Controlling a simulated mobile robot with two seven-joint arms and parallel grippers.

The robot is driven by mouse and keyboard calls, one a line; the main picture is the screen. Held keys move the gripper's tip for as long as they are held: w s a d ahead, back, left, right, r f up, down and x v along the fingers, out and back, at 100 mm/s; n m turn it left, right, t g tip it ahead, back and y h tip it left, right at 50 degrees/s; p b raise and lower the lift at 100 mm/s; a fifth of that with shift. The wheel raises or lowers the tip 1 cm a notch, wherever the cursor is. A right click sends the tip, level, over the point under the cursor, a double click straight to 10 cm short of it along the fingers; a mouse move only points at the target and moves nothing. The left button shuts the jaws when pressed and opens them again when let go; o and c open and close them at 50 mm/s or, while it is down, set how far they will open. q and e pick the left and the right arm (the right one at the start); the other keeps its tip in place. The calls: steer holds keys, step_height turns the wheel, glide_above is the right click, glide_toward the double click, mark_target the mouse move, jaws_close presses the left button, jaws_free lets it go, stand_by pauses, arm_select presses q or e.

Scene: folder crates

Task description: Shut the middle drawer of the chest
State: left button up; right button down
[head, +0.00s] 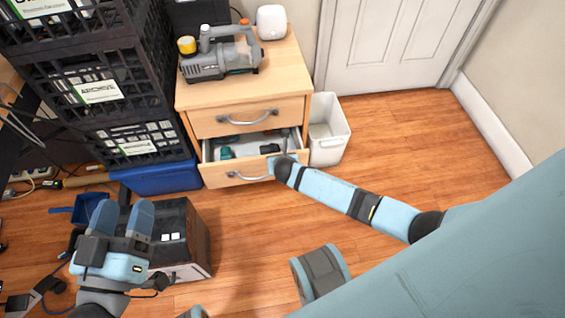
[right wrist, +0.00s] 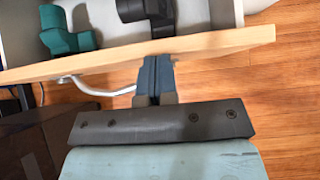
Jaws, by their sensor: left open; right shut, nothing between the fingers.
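The wooden chest (head: 290,75) stands at the back centre. Its top drawer (head: 220,122) is shut. The middle drawer (head: 228,178), just below, is pulled out, with green and dark items inside. Its front board also crosses the right wrist view (right wrist: 215,45), with its curved handle (right wrist: 95,88) at left. My right gripper (right wrist: 157,62) is shut and empty, its fingertips at the outer face of that board, right of the handle. I cannot tell whether they touch it. In the head view my right arm hides this gripper's fingers. My left gripper (head: 124,207) is open and empty at the lower left, away from the chest.
A white bin (head: 328,145) stands right beside the chest. Stacked black crates (head: 75,65) and a blue bin (head: 160,178) are at its left. A dark box (head: 195,235) is below my left gripper. A grey machine (head: 220,60) sits on the chest. The floor at right is clear.

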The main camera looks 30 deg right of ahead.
arm_select(q)
steer(key=shift+r+t, duration=0.3)
steer(key=shift+r, duration=0.25)
arm_select(e)
steer(key=w+d, duration=0.2)
steer(key=w, duration=0.5)
steer(key=shift+w+d, duration=0.15)
arm_select(q)
steer(key=shift+r, duration=0.1)
